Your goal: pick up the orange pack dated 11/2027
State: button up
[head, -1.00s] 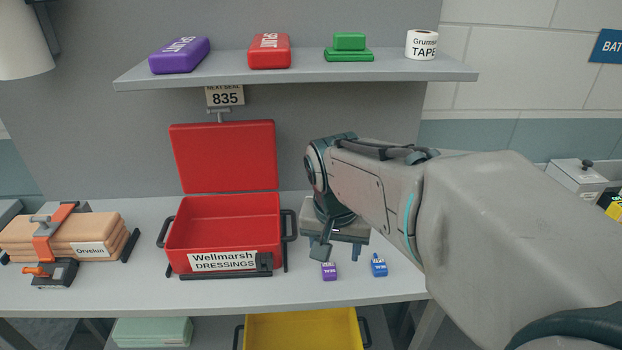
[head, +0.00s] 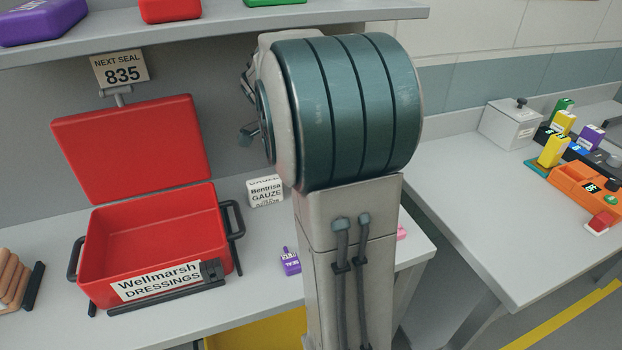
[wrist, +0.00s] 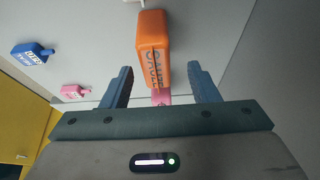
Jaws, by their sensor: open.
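An orange pack (wrist: 153,45) with dark lettering that appears to read GAUZE shows in the wrist view; I can read no date on it. My gripper (wrist: 163,82) is open, one finger on either side of the pack's near end in the picture, with gaps on both sides. I cannot tell how deep the pack sits between the fingers. In the head view my arm hides the gripper and the orange pack.
Small purple (head: 290,261), pink (wrist: 76,91) and blue (wrist: 33,50) seals lie on the bench. A shelf (head: 220,26) overhangs it. An orange device (head: 590,186) sits at right.

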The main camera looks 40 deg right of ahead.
jog(key=x, duration=0.4)
jog(key=shift+s+a+f, duration=0.15)
jog(key=shift+s+f, duration=0.05)
jog(key=shift+f, duration=0.2)
jog(key=c, duration=1)
jog(key=shift+c, duration=0.2)
jog(key=shift+r, duration=0.15)
